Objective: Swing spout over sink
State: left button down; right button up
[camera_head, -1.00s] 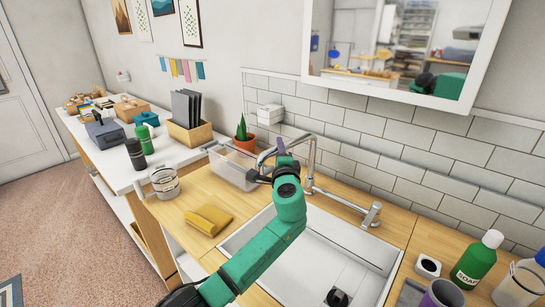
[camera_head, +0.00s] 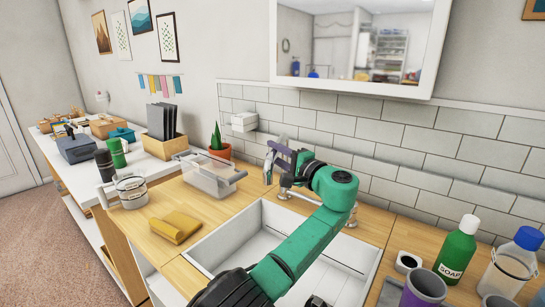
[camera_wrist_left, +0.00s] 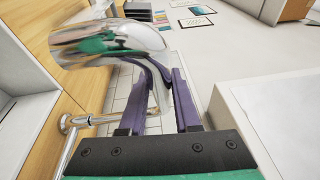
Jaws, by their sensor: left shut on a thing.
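The chrome spout (camera_head: 268,165) shows at the back edge of the white sink (camera_head: 228,244) in the head view, partly hidden by my left arm. It fills the upper left of the left wrist view (camera_wrist_left: 110,47). My left gripper (camera_head: 281,157) is shut on the spout, with its purple fingers on either side of the chrome in the left wrist view (camera_wrist_left: 160,100). The faucet base is partly covered by my green forearm, which crosses above the sink. My right gripper is not in view.
A clear bin (camera_head: 205,180) and a cactus pot (camera_head: 219,150) stand left of the faucet. A green soap bottle (camera_head: 458,250), a purple cup (camera_head: 424,287) and a clear jar (camera_head: 510,268) stand at the right.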

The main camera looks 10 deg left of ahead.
pick_arm(q)
jog(key=shift+r, duration=0.15)
jog(key=c, duration=0.9)
grip_release()
jog(key=shift+o, duration=1.4)
jog(key=shift+w, duration=0.1)
